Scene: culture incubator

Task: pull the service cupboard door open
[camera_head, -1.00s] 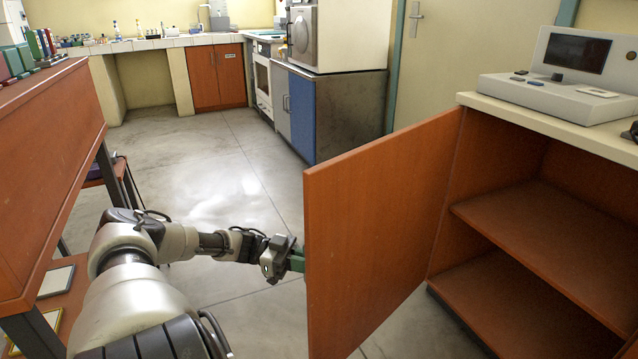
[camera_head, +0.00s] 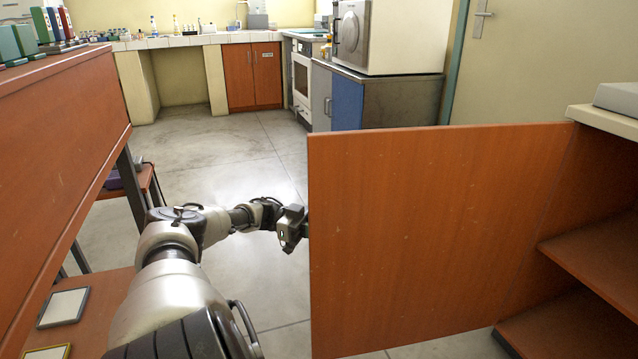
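The service cupboard door (camera_head: 425,235) is a plain reddish-brown wooden panel. It stands swung well out from the cupboard (camera_head: 590,260) on the right, and its inner face is toward me. The cupboard's open inside and its shelf show at the right edge. My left arm comes in from the lower left and reaches to the door's free edge. The body of my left gripper (camera_head: 296,229) is at that edge, and its fingertips are hidden behind the door. I cannot see whether it grips a handle. My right gripper is not in view.
A wooden bench (camera_head: 55,150) with books on top runs along the left, close to my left arm. The floor (camera_head: 225,165) between bench and door is clear. A blue-sided cabinet (camera_head: 347,103) and white appliance stand behind the door.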

